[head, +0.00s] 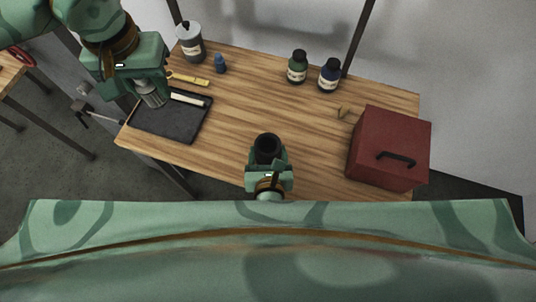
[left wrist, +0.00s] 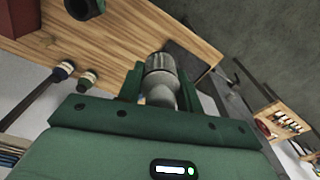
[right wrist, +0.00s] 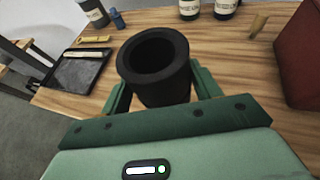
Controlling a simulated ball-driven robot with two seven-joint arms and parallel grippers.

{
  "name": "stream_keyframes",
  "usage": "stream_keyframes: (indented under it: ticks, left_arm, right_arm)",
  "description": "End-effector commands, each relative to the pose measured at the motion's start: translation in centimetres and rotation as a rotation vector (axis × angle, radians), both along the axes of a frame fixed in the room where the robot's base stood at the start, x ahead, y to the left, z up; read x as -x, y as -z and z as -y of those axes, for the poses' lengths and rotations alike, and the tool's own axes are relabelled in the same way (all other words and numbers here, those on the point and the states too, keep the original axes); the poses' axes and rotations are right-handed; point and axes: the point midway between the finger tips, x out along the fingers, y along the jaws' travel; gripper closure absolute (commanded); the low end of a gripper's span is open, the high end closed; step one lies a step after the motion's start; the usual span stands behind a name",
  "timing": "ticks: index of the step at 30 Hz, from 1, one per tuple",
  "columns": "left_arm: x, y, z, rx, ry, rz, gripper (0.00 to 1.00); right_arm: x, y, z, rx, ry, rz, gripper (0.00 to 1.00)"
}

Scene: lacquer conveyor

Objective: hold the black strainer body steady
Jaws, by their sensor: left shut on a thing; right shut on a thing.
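The black strainer body (head: 267,148) is an open-topped dark cylinder near the front middle of the table. My right gripper (head: 267,165) is shut on it; in the right wrist view the black strainer body (right wrist: 154,72) stands between the two fingers, its round mouth open and its inside dark. My left gripper (head: 148,88) is over the dark tray at the left, shut on a grey metal cylinder-like piece (head: 153,97). In the left wrist view this metal piece (left wrist: 160,72) shows between the fingers, with a narrower lower neck.
A dark tray (head: 170,125) with a pale strip lies on the table's left. A red box (head: 375,140) sits right. The table middle is clear.

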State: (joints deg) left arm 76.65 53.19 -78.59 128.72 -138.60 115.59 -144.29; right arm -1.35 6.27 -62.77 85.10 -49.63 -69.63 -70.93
Motion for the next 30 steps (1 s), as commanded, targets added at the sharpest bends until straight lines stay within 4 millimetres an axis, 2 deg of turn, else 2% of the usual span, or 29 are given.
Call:
stream_keyframes:
  ticks: [30]
  left_arm:
    - [0.0,3.7,0.0,0.0,0.0,-0.002,0.87]
  right_arm:
    - [-4.7,4.2,0.0,0.0,0.001,0.002,0.69]
